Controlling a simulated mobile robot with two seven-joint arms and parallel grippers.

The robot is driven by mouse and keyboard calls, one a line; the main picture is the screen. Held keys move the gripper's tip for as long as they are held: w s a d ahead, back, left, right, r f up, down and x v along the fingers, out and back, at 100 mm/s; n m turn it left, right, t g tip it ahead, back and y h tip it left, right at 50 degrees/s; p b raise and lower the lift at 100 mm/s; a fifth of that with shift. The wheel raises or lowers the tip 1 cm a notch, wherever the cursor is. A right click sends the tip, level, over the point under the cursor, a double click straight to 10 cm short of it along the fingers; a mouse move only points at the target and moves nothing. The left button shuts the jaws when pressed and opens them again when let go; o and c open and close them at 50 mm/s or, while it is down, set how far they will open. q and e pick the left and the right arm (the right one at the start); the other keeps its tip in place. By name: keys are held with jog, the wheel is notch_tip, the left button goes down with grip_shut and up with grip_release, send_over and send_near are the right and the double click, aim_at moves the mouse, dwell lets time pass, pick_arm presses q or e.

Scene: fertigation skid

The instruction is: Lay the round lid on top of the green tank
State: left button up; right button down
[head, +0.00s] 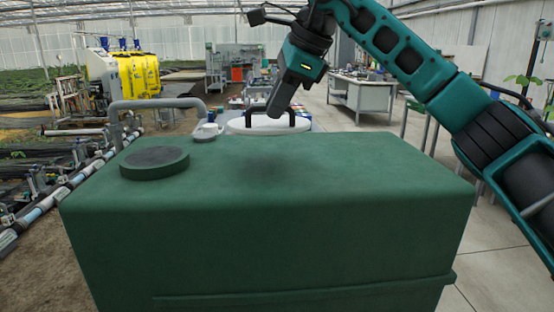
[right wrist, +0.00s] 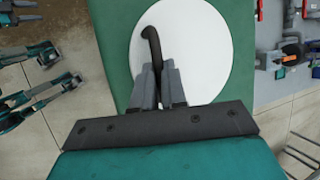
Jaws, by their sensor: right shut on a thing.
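The green tank (head: 330,190) fills the front of the head view, its flat top facing up. The round lid (head: 240,126) is a white disc with a dark arched handle. My right gripper (head: 278,108) is shut on that handle and holds the lid level, seemingly above the back of the tank top. A soft dark patch lies on the top nearer to me. In the right wrist view, the fingers (right wrist: 160,88) grip the handle, and the white lid (right wrist: 205,50) overlaps the tank's green top (right wrist: 112,60). The lid's underside is hidden. My left gripper is not in view.
A dark green round cap (head: 155,161) stands on the tank's left, with a grey pipe (head: 158,104) and a small white fitting (head: 206,131) behind it. The middle and right of the top are clear. A workbench (head: 362,92) stands further back.

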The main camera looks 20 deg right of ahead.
aim_at(277, 127)
notch_tip(277, 127, down, 4)
jog(key=shift+f+b, duration=0.25)
jog(key=shift+b, duration=0.05)
notch_tip(277, 127, down, 4)
jog(key=shift+f+b, duration=0.25)
jog(key=shift+b, duration=0.15)
jog(key=c, duration=1.2)
grip_release()
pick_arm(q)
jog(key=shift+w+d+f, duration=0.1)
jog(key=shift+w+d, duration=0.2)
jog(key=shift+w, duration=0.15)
pick_arm(e)
jog(key=shift+r, duration=0.1)
pick_arm(q)
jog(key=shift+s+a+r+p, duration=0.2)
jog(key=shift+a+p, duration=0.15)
jog(key=shift+p, duration=0.4)
pick_arm(e)
jog(key=v, duration=1.2)
jog(key=shift+s, duration=0.1)
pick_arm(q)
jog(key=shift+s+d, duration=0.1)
